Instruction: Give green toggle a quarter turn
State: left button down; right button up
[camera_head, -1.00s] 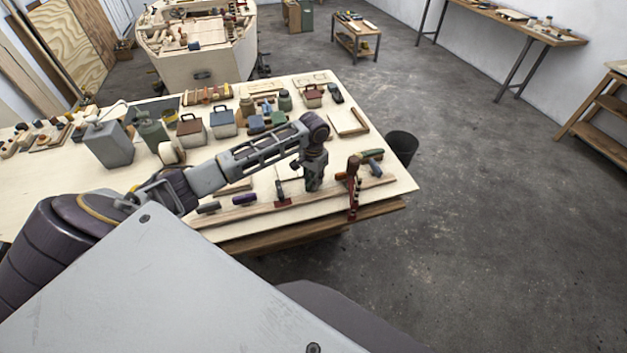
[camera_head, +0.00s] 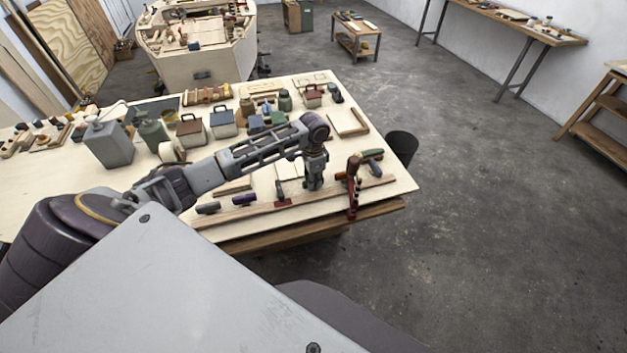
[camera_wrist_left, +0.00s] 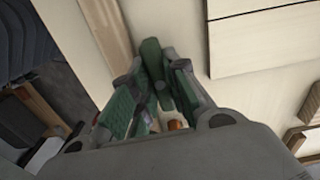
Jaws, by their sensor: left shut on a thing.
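My left gripper (camera_head: 314,184) points down at the front part of the plywood-topped table, beside a long wooden strip (camera_head: 245,213). In the left wrist view, its two fingers (camera_wrist_left: 155,82) with green pads are closed around a green piece, which I take to be the green toggle (camera_wrist_left: 151,58). The toggle's far end sticks out past the fingertips, close to a wooden strip (camera_wrist_left: 108,38). The rest of it is hidden between the fingers. In the head view the gripper covers the toggle. My right gripper is not in view.
A red clamp (camera_head: 353,190) stands just right of the gripper at the table's front edge. Dark handles (camera_head: 243,199) lie to the left. Boxes, cans and jars crowd the table behind. A dark bin (camera_head: 402,147) stands on the floor at right.

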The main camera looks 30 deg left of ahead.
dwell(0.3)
pick_arm(q)
jog(key=c, duration=1.4)
grip_release()
jog(key=shift+r, duration=0.1)
jog(key=shift+r, duration=5.95)
